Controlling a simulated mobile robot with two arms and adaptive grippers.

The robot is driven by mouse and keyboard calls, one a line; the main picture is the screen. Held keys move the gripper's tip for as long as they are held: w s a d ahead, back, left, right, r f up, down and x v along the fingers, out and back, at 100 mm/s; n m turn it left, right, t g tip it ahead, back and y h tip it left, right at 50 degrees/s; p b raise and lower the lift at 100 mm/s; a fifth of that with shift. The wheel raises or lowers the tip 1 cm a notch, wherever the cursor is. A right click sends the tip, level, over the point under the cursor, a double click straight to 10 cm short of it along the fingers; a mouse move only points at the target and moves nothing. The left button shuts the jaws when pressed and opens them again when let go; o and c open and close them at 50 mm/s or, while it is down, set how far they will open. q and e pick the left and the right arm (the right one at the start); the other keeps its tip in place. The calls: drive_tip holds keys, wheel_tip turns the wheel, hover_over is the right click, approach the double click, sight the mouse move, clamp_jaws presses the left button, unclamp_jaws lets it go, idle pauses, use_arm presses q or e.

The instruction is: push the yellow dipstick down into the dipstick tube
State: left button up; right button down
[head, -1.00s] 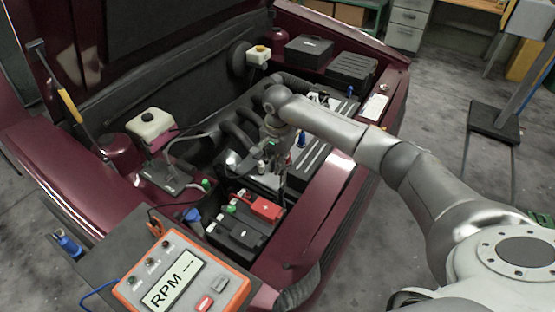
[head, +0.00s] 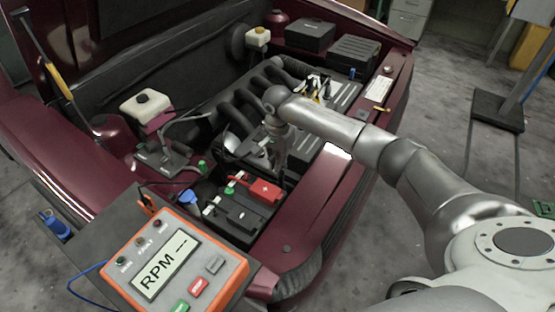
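A small yellow part (head: 327,91) shows among black and white pieces on the engine, just behind my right arm's wrist. It may be the yellow dipstick's handle, but it is too small to be sure. I cannot make out the dipstick tube. My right gripper (head: 280,165) points down into the engine bay, between the engine cover and the battery's red terminal cover (head: 262,190). It is apart from the yellow part, to its lower left. Its fingertips are small and dark against the engine, so their opening is unclear. My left gripper is not in view.
The maroon car's front edge (head: 300,222) lies between me and the engine bay. An orange RPM meter (head: 180,265) stands at the lower left. A white reservoir (head: 146,103) is at the left of the bay. A hood prop with a yellow grip stands far left.

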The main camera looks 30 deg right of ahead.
drive_tip(key=shift+f+b, duration=1.35)
drive_tip(key=shift+f, duration=0.4)
drive_tip(key=c, duration=1.5)
unclamp_jaws()
drive_tip(key=shift+r, duration=0.35)
drive_tip(key=r, duration=1.1)
drive_tip(key=shift+s+a+r, duration=0.1)
drive_tip(key=shift+s+r, duration=0.05)
drive_tip(key=shift+s, duration=0.1)
